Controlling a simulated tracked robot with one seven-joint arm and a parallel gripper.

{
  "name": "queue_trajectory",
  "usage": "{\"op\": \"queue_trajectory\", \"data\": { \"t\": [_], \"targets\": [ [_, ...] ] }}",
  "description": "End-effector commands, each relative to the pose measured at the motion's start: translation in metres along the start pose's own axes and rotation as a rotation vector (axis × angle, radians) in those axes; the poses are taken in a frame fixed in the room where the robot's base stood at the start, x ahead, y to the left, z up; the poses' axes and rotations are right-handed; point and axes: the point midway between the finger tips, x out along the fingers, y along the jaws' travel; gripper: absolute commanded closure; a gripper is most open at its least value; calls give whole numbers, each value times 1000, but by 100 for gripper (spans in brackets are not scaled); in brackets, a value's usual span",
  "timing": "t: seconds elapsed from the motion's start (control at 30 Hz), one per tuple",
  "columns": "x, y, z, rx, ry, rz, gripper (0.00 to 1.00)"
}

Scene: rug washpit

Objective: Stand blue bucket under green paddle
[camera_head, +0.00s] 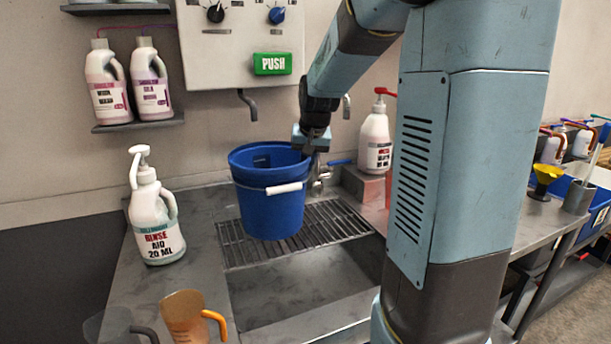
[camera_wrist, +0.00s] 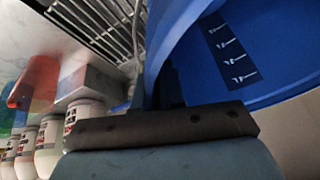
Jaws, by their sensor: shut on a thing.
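The blue bucket (camera_head: 268,205) is upright with a white handle grip on its front, over the metal grate (camera_head: 235,243) of the sink counter. I cannot tell whether its base touches the grate. The green paddle (camera_head: 272,64), marked PUSH, is on the white wall panel above the bucket, with a dark spout (camera_head: 247,104) below it. My gripper (camera_head: 312,148) is shut on the bucket's rim at its right back side. In the wrist view the bucket's inside (camera_wrist: 235,50) fills the upper right, with a dark label strip, and the fingertips are mostly hidden.
A white Rinse Aid pump bottle (camera_head: 155,215) stands left of the bucket. An amber jug (camera_head: 185,318) is at the front left. A red-topped pump bottle (camera_head: 375,140) stands behind to the right. Two bottles sit on a wall shelf (camera_head: 138,124). The sink basin (camera_head: 300,290) in front is empty.

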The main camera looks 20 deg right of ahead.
Motion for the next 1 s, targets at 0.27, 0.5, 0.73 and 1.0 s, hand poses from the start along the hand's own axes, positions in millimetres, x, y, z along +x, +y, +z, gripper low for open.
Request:
{"op": "queue_trajectory", "data": {
  "t": [0.27,0.5,0.73,1.0],
  "targets": [
    [17,-5,-4,0,-1,0,100],
    [43,-1,7,1,1,0,100],
    [43,-1,7,1,2,-1,100],
    [45,0,8,1,1,0,77]
  ]
}}
